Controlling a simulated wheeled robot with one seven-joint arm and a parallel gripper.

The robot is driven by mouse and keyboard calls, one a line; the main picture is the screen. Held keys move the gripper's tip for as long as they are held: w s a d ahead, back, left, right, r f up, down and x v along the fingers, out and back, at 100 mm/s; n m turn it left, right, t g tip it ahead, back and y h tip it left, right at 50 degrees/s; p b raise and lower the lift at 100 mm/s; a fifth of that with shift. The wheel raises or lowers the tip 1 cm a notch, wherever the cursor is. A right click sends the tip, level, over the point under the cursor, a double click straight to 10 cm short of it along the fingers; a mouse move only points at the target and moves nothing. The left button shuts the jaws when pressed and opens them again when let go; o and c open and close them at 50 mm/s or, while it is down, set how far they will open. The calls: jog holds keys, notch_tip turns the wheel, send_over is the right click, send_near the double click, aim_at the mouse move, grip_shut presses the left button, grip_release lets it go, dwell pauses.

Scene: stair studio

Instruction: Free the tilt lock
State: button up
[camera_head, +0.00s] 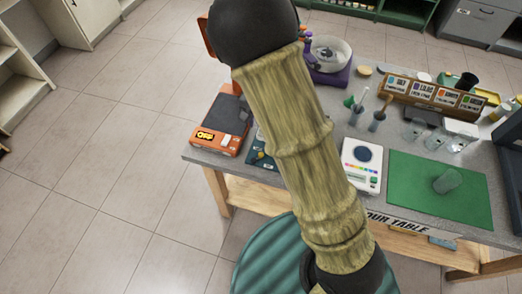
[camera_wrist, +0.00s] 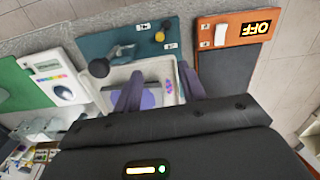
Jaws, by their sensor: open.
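A teal device (camera_wrist: 140,30) lies ahead of my gripper in the wrist view. On it are a grey-blue lever-like part (camera_wrist: 122,52), a round black knob (camera_wrist: 98,68) and a yellow knob (camera_wrist: 160,36). I cannot tell which part is the tilt lock; the small labels are unreadable. A pale tray (camera_wrist: 168,68) with violet contents sits at the device's near side. My gripper (camera_wrist: 160,70) is open, its two dark purple fingers apart over the tray, with nothing seen between them. In the head view my arm hides most of the teal device (camera_head: 259,158) and the gripper.
An orange unit (camera_wrist: 238,30) reading OFF stands beside the device; it also shows in the head view (camera_head: 204,137). A white scale-like instrument (camera_head: 361,165), a green mat (camera_head: 425,205) with a clear cup (camera_head: 447,181), and several beakers crowd the grey table. Open floor lies left.

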aim_at(261, 154)
notch_tip(261, 154, down, 17)
jog(key=shift+r+p, duration=0.15)
jog(key=shift+p, duration=0.35)
grip_shut()
